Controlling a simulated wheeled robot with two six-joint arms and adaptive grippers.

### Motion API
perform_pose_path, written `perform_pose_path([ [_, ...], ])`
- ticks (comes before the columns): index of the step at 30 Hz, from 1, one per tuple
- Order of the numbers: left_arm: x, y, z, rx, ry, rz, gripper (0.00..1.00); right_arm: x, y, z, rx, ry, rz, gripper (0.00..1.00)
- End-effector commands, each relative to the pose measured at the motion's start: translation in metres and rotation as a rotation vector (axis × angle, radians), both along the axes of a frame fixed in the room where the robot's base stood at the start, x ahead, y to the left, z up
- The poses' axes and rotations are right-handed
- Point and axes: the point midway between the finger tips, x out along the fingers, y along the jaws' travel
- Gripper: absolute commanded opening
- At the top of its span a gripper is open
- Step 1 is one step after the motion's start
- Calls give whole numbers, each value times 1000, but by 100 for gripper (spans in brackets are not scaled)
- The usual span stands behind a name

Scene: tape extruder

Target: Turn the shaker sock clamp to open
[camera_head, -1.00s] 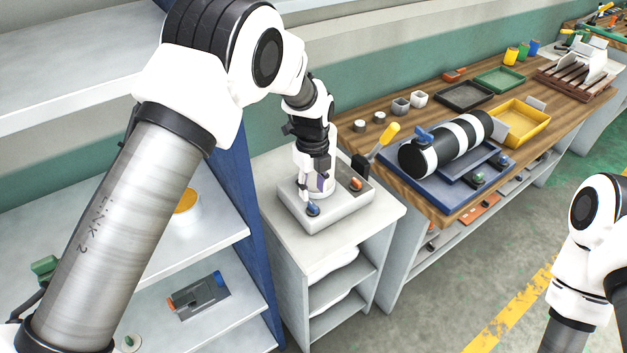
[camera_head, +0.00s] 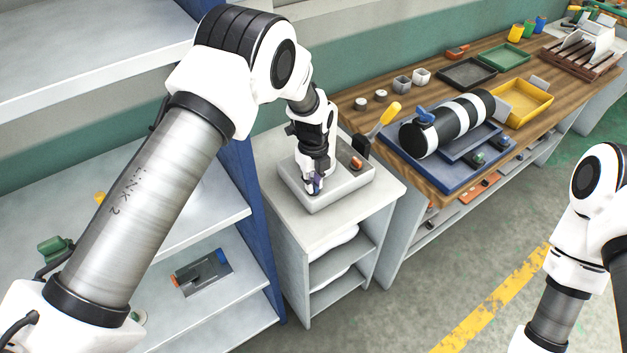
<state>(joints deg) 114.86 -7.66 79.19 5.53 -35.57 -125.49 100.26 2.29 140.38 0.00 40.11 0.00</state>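A shallow grey unit (camera_head: 345,192) sits on top of the small cabinet, with an orange-red knob (camera_head: 356,162) at its right side. A small blue part (camera_head: 316,188) shows near its front left, mostly covered by my gripper. I cannot tell for certain which part is the sock clamp. My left gripper (camera_head: 314,186) points down over the unit, its fingertips at the blue part. The fingers are small and overlap the part, so I cannot tell whether they grip it. My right arm shows at the right edge; its gripper is out of view.
A yellow-handled lever (camera_head: 388,115) rises behind the unit's right side. The wooden bench (camera_head: 400,178) beyond holds a black-and-white striped cylinder (camera_head: 450,122) on a blue base, plus a yellow tray (camera_head: 528,101). A blue-sided shelf (camera_head: 240,185) stands close left of the cabinet.

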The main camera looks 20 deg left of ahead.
Motion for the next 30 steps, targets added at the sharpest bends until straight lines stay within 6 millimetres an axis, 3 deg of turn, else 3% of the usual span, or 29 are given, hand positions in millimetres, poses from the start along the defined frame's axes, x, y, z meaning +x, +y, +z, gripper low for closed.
perform_pose_path([
  [16, 0, 0, 0, 1, 1, 59, 0, 0, 0, 0, 0, 0, 0, 40],
  [30, 0, 0, -1, 1, 1, 412, 0, 0, 0, 2, 0, 0, 0, 40],
])
